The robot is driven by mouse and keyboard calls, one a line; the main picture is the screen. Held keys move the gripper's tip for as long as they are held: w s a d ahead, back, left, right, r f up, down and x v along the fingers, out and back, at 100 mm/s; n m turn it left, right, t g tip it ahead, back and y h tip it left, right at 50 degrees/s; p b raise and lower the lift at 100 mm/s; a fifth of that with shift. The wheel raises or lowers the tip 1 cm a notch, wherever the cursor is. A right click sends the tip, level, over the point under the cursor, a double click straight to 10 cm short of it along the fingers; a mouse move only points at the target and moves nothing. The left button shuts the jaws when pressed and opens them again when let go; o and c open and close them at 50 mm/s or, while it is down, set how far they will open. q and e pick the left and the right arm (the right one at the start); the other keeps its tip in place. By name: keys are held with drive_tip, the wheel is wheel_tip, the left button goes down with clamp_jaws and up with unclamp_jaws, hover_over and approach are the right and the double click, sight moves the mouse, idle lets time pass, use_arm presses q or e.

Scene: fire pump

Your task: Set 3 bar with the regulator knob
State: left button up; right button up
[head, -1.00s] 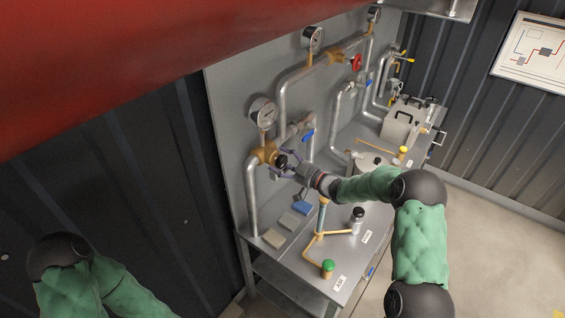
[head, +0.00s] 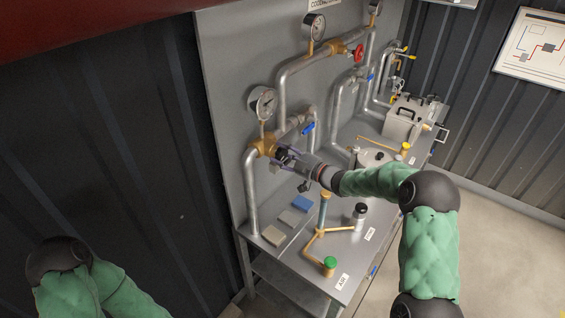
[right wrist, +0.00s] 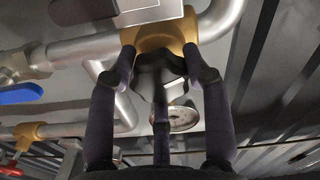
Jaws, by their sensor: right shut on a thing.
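The regulator is a brass body (head: 263,146) on the leftmost pipe run, with a black knob (right wrist: 160,72) facing my right gripper. My right gripper (head: 287,157) is at the knob, its fingers around the knob's sides and shut on it. In the right wrist view the right gripper (right wrist: 157,82) has purple-grey fingers on both sides of the lobed knob and one more finger in the middle. The pressure gauge (head: 263,102) stands above the regulator; its needle is too small to read in the head view. My left gripper is out of view.
A blue-handled valve (head: 308,128) sits right of the regulator, and a red handwheel (head: 358,53) is farther along.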

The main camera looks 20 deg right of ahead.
drive_tip(key=n+b, duration=0.4)
drive_tip(key=b, duration=0.1)
drive_tip(key=n+b, duration=0.8)
drive_tip(key=b, duration=0.1)
drive_tip(key=shift+f+b, duration=0.25)
drive_tip(key=shift+b, duration=0.1)
drive_tip(key=n+b, duration=0.4)
drive_tip(key=shift+r+n, duration=0.1)
drive_tip(key=shift+n, duration=0.2)
drive_tip(key=o, duration=1.1)
drive_tip(key=shift+a, duration=0.1)
drive_tip(key=shift+o, duration=0.2)
drive_tip(key=shift+s+d, duration=0.35)
drive_tip(key=shift+d, duration=0.05)
drive_tip(key=v, duration=0.7)
